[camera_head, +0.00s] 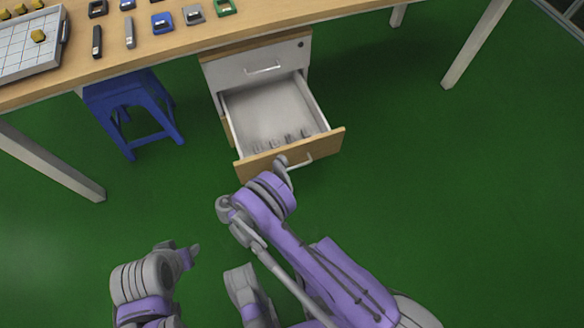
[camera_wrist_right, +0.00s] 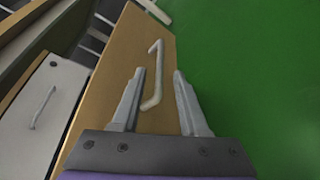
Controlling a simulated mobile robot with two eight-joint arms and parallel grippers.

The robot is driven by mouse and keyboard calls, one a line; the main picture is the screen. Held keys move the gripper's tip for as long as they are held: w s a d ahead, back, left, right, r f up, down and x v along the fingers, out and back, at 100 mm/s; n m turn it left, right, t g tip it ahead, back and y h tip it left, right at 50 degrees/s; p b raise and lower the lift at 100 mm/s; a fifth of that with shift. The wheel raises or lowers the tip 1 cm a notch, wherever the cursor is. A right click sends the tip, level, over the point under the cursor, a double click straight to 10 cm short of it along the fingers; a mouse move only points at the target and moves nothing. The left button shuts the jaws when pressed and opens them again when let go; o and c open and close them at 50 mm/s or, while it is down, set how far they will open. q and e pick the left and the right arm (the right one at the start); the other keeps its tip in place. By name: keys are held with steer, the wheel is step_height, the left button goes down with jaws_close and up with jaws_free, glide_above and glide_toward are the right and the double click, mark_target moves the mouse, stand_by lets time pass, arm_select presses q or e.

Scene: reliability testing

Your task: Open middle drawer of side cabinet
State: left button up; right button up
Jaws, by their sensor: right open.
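The side cabinet (camera_head: 255,68) stands under the table, with a white top drawer front that is shut. Below it the middle drawer (camera_head: 270,105) is pulled far out, showing its white inside and several small grey items near its front. Its wooden front (camera_head: 245,168) carries a pale bar handle (camera_head: 302,161). My right gripper (camera_head: 283,164) is at this front beside the handle. In the right wrist view my open fingers (camera_wrist_right: 159,75) have the handle (camera_wrist_right: 155,85) between them, with gaps visible. My left gripper (camera_head: 190,252) is low at the left, away from the cabinet; its jaws are unclear.
A blue stool (camera_head: 130,105) stands left of the cabinet. The wooden tabletop (camera_head: 180,45) above holds a white tray (camera_head: 25,55) and several small items. Table legs stand at left and right. The green floor (camera_head: 430,170) right of the drawer is clear.

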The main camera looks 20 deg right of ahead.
steer(key=v, duration=0.4)
steer(key=shift+a, duration=0.1)
stand_by(0.4)
